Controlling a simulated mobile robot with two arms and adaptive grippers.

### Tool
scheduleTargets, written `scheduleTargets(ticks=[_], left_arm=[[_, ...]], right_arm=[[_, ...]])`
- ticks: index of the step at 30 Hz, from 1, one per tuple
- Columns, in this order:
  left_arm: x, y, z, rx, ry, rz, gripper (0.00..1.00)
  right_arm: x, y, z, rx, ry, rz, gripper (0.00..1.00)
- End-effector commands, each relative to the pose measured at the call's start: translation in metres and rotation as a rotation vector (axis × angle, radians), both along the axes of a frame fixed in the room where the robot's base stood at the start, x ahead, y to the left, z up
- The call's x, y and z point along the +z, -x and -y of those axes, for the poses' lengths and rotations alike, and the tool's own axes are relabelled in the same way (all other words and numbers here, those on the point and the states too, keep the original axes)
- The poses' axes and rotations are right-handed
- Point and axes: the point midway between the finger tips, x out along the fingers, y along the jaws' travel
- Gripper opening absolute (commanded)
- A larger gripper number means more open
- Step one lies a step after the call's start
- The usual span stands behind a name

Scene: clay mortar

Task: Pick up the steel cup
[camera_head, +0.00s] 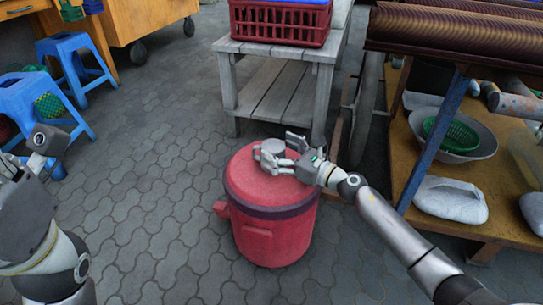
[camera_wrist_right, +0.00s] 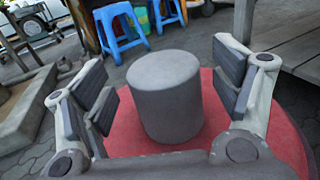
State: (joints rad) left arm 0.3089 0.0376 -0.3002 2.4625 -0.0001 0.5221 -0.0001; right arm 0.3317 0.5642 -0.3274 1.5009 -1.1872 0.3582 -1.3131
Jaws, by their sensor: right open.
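The steel cup (camera_head: 271,148) is a plain grey cylinder standing upright on the lid of the red drum (camera_head: 268,243). My right gripper (camera_head: 270,155) is at the cup, just above the lid. In the right wrist view the cup (camera_wrist_right: 165,95) stands between the two open fingers of the right gripper (camera_wrist_right: 165,105), with a gap visible on each side. My left arm shows at the left of the head view; its gripper (camera_head: 38,150) is only partly seen at the left edge, well away from the cup.
A grey wooden table (camera_head: 277,50) with a red crate (camera_head: 280,22) stands behind the drum. Blue stools (camera_head: 72,48) are at the left. A wooden shelf with a green basket in a bowl (camera_head: 452,140) is at the right. Paved floor left of the drum is clear.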

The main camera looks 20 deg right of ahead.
Motion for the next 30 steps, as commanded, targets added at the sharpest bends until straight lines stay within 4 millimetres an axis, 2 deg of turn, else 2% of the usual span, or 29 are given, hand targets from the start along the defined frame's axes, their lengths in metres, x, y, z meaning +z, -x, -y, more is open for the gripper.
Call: scheduleTargets(ticks=[6, 16, 27, 30], left_arm=[[0.003, 0.007, 0.000, 0.001, -0.001, 0.032, 0.40], [0.004, 0.008, 0.001, 0.001, -0.001, 0.034, 0.40], [0.004, 0.008, 0.001, 0.001, -0.002, 0.034, 0.40], [0.004, 0.008, 0.001, 0.000, -0.001, 0.034, 0.40]], right_arm=[[-0.001, -0.022, -0.012, -0.001, -0.001, 0.001, 0.84], [0.000, -0.025, -0.014, 0.000, 0.000, 0.000, 0.82], [0.000, -0.025, -0.014, 0.000, 0.000, 0.000, 0.35], [0.000, -0.025, -0.014, 0.000, 0.000, 0.000, 0.33]])
